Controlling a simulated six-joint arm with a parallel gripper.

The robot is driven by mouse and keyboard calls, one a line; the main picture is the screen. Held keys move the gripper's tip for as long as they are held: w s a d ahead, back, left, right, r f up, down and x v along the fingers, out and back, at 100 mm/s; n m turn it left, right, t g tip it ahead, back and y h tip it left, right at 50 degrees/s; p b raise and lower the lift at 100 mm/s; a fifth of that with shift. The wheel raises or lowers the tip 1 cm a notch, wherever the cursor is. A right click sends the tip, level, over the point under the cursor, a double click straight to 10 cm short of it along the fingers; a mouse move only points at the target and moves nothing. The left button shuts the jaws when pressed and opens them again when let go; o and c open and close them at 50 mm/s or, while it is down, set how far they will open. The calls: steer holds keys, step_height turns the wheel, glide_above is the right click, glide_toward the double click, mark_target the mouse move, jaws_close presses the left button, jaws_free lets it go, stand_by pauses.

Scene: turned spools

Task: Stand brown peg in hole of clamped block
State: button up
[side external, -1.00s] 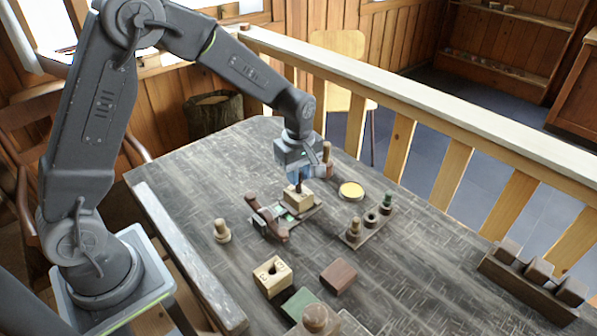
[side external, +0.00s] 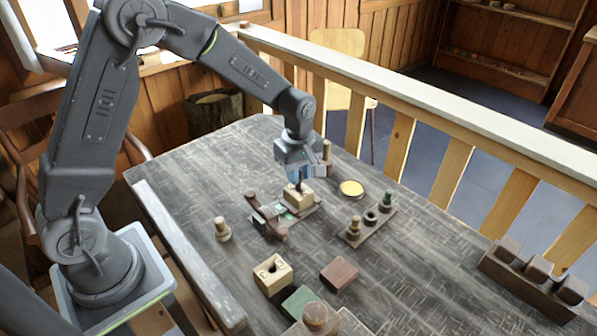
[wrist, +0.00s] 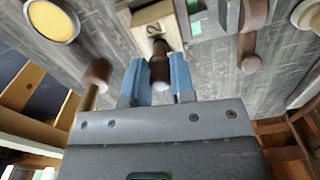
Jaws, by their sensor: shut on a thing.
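My gripper (side external: 299,178) is shut on the brown peg, with its blue fingers on either side of it. In the wrist view the dark brown peg (wrist: 159,68) shows between the fingertips, its far end at the pale wooden block (wrist: 157,26). In the side view the block (side external: 298,196) sits directly under my gripper, beside a clamp with a red-brown handle (side external: 267,217). The peg's lower end meets the block's top in the picture.
A yellow disc (side external: 351,188) and a rack of small spools (side external: 370,224) stand right of the block. A pale peg (side external: 222,230), a pale holed block (side external: 271,275) and a brown block (side external: 338,273) stand nearer. A taller peg (wrist: 96,82) is close to my gripper.

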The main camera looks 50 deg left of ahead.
steer(key=shift+f, duration=0.8)
stand_by(0.4)
steer(key=o, duration=1)
steer(key=shift+c, duration=0.2)
steer(key=shift+r, duration=4.3)
